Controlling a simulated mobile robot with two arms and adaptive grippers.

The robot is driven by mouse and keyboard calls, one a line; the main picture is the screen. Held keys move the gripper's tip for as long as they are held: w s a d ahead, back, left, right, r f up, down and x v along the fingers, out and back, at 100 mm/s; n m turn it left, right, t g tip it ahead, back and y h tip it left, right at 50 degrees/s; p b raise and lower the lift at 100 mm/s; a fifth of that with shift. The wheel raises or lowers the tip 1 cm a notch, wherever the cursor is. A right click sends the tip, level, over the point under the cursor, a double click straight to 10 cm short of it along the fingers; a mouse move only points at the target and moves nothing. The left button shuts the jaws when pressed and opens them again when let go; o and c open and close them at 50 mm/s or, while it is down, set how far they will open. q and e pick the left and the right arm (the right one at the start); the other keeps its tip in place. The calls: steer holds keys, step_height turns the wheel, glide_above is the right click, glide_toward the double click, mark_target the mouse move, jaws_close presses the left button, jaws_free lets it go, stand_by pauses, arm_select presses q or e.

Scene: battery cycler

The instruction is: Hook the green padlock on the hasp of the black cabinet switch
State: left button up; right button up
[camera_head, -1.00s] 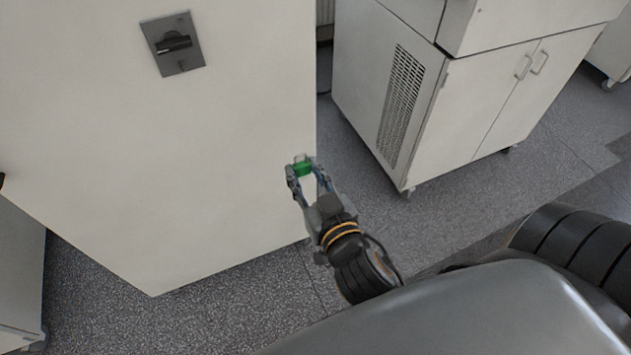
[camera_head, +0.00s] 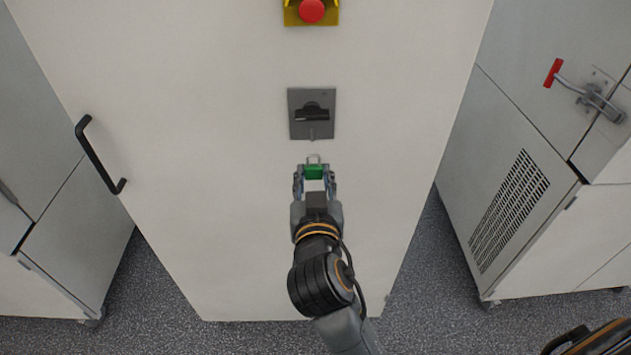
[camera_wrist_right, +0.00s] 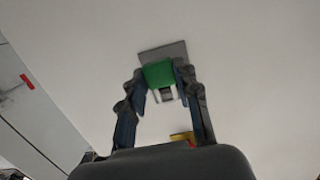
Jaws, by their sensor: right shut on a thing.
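The green padlock (camera_head: 314,172) is held between the fingers of my right gripper (camera_head: 314,186), with its pale shackle pointing up toward the switch. The black cabinet switch (camera_head: 312,112) sits on a grey plate on the white cabinet front, just above the padlock in the head view. A small hasp tab (camera_head: 312,134) shows at the lower part of the plate. The shackle appears apart from it in the head view. In the right wrist view the padlock (camera_wrist_right: 159,74) covers part of the grey plate (camera_wrist_right: 165,51). My left gripper is not in view.
A red emergency button on a yellow base (camera_head: 311,11) is above the switch. A black handle (camera_head: 98,155) is on the cabinet's left. A neighbouring cabinet (camera_head: 540,150) with a red-tipped lever (camera_head: 553,73) stands at right. The cabinet front around the switch is clear.

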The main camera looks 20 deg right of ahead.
steer(key=shift+x, duration=1.6)
steer(key=shift+r+x, duration=0.15)
steer(key=shift+x, duration=1.2)
steer(key=shift+r+x, duration=0.15)
steer(key=shift+x, duration=1.25)
steer(key=shift+f, duration=0.5)
steer(key=o, duration=1)
